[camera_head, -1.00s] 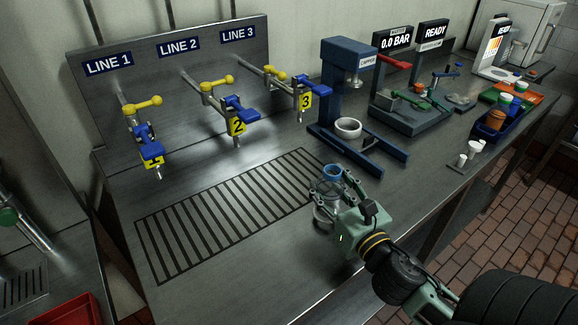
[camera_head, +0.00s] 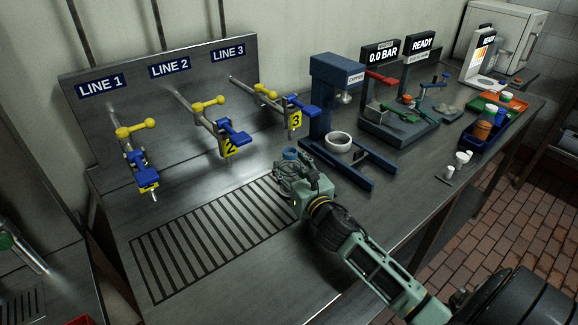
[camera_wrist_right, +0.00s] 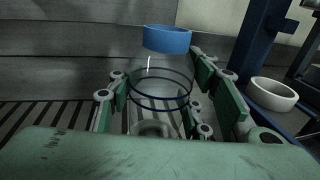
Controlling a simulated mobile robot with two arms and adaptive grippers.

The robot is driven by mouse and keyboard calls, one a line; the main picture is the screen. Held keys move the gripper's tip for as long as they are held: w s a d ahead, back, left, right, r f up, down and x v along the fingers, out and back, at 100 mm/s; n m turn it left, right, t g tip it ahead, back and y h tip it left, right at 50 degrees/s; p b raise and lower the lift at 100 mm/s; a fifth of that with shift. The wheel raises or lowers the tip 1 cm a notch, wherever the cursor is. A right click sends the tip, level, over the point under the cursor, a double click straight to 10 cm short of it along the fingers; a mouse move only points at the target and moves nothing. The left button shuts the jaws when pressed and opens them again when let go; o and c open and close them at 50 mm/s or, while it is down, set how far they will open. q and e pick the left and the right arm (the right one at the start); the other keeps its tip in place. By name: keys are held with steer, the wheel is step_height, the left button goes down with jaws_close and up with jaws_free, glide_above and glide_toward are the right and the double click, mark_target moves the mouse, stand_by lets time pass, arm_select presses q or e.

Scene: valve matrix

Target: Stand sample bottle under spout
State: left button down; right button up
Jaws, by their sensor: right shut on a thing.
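The sample bottle is clear with a blue rim; in the right wrist view the bottle (camera_wrist_right: 160,85) stands upright between the fingers. My right gripper (camera_wrist_right: 160,100) is shut on it. In the head view the right gripper (camera_head: 290,178) is at the right end of the drain grate (camera_head: 215,235), and only the bottle's blue rim (camera_head: 290,154) shows clearly above it. Three spouts with yellow and blue handles stick out from the panel: line 1 (camera_head: 143,170), line 2 (camera_head: 220,130) and line 3 (camera_head: 283,108). The bottle is in front of line 3, apart from it. My left gripper is not in view.
A blue capper (camera_head: 330,100) with a white ring (camera_head: 338,142) at its base stands just right of the gripper. Further right are a test rig (camera_head: 400,125), a blue bin (camera_head: 482,135) and an orange tray (camera_head: 507,112). The grate is clear.

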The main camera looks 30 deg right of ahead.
steer(key=shift+s, duration=0.15)
steer(key=shift+f, duration=0.1)
steer(key=shift+f, duration=0.2)
steer(key=o, duration=1.2)
steer(key=shift+o, duration=0.2)
steer(key=shift+r, duration=0.1)
